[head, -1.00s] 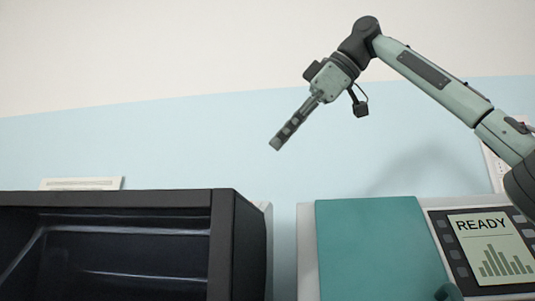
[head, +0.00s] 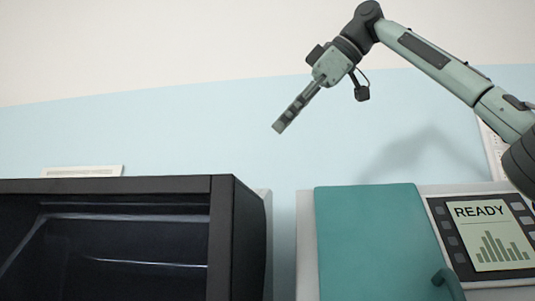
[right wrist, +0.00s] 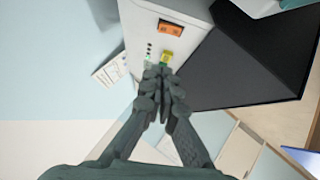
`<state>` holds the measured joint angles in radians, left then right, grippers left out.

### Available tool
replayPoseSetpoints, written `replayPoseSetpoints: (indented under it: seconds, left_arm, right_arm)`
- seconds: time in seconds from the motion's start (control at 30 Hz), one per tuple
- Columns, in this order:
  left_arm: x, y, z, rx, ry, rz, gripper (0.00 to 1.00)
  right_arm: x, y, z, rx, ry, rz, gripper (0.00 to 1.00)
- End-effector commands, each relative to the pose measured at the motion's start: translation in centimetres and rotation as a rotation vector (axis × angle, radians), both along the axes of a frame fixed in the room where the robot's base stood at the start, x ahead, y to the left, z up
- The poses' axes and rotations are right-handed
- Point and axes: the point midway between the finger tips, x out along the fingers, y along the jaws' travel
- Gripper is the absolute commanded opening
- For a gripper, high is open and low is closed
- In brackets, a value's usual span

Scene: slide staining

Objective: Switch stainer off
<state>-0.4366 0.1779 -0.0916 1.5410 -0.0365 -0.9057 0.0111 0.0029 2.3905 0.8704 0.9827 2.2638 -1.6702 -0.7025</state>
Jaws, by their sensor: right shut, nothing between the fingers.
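My right gripper (head: 280,127) is shut and empty. In the head view it points down and left in the air, above and between a black-hooded machine (head: 224,240) and a teal-lidded machine (head: 375,235). In the right wrist view its closed fingertips (right wrist: 160,72) lie over or just in front of a yellow-green switch (right wrist: 167,57) on a white panel (right wrist: 190,8). Whether they touch it I cannot tell. An orange display (right wrist: 169,28) and small indicator lights (right wrist: 149,52) sit beside the switch. This panel's front is not visible in the head view. My left gripper is not in view.
The teal-lidded machine has a screen (head: 485,240) reading READY and a lid handle (head: 447,283). Black housing (right wrist: 245,65) lies right of the fingers in the wrist view. A white wall plate (head: 82,171) is behind the black hood.

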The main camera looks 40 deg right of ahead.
Motion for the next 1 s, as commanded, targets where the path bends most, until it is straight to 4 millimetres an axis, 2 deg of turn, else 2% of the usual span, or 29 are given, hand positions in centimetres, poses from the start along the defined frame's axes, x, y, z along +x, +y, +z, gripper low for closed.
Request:
replayPoseSetpoints:
  seconds: [0.17,0.5,0.73,1.0]
  left_arm:
    - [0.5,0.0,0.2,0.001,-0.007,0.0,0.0]
    - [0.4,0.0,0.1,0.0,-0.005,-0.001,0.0]
    - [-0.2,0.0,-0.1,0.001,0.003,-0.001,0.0]
    - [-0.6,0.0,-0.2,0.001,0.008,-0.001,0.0]
  right_arm:
    - [2.1,0.4,-1.9,0.0,0.005,0.0,0.0]
    - [7.5,1.9,-6.3,0.0,0.004,0.002,0.0]
    - [8.3,0.5,-8.9,0.001,0.001,0.0,0.0]
    - [8.5,0.3,-9.5,0.0,0.001,0.001,0.0]
